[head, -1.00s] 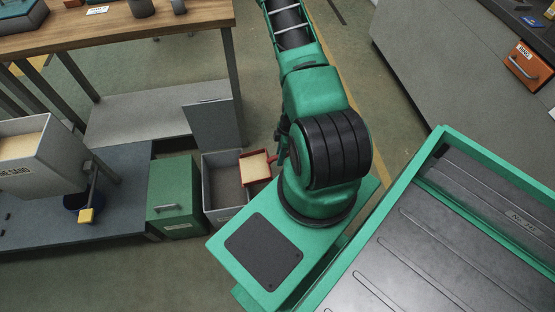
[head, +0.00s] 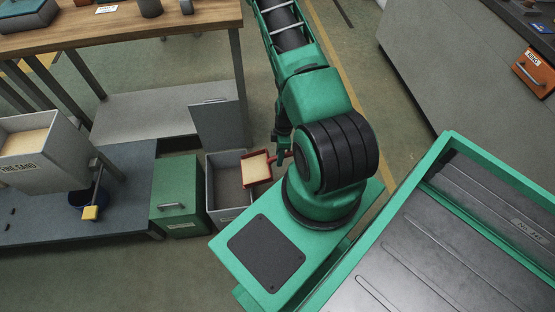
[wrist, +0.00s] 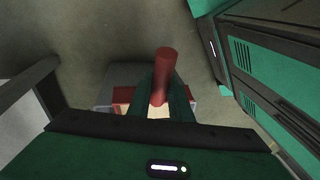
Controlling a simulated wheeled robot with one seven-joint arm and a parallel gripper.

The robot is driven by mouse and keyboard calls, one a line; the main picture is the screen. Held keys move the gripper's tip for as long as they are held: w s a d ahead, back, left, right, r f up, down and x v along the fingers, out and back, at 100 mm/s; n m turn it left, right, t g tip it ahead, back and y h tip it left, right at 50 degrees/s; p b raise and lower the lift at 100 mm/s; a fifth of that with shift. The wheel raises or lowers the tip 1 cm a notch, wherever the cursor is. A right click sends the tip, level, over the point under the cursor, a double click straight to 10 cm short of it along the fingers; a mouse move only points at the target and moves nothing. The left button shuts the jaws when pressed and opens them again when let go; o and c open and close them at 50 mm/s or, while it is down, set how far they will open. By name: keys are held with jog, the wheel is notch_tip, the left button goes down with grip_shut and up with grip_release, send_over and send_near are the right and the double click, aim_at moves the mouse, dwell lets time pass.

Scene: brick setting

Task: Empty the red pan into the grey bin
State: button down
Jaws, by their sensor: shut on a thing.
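The red pan (head: 258,184) holds a pale, sand-coloured fill and looks roughly level. In the head view it overlaps the right side of the open grey bin (head: 213,196); its height above the bin is hard to tell. The bin's dark inside shows no clear contents. My gripper (head: 283,152) is to the right of the pan, partly hidden by my arm. In the wrist view my gripper (wrist: 162,100) is shut on the pan's red handle (wrist: 165,68); a strip of pan and fill shows behind the fingers.
A grey lid or panel (head: 216,124) stands upright behind the bin. A green drawer box (head: 176,195) is close on the bin's left. A grey hopper (head: 42,160) with pale fill stands farther left, and a wooden workbench (head: 190,20) at the back left.

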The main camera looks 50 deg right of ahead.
aim_at(272, 159)
jog(key=shift+g+h, duration=0.5)
jog(key=shift+h, duration=0.2)
jog(key=shift+w+a+r, duration=1)
jog(key=shift+a+r, duration=0.25)
jog(key=shift+a, duration=0.05)
jog(key=shift+w+a+r, duration=0.2)
jog(key=shift+a+r, duration=0.05)
jog(key=shift+a, duration=0.05)
jog(key=shift+w+a+r+h, duration=0.15)
jog(key=shift+a+h, duration=0.05)
jog(key=shift+h, duration=0.1)
jog(key=shift+w+a+r+g+h, duration=0.4)
jog(key=shift+w+a+r+g, duration=0.15)
jog(key=shift+a, duration=0.3)
jog(key=shift+r, duration=0.1)
jog(key=shift+w+r+t+y, duration=0.1)
jog(key=shift+r+t+y, duration=0.4)
jog(key=shift+t+y, duration=0.35)
jog(key=shift+s+r+t+y, duration=0.1)
jog(key=shift+r+t+y, duration=0.4)
jog(key=shift+y, duration=0.6)
jog(key=shift+w+r+t+y, duration=0.1)
jog(key=shift+r+t+y, duration=0.35)
jog(key=shift+t+y, duration=0.4)
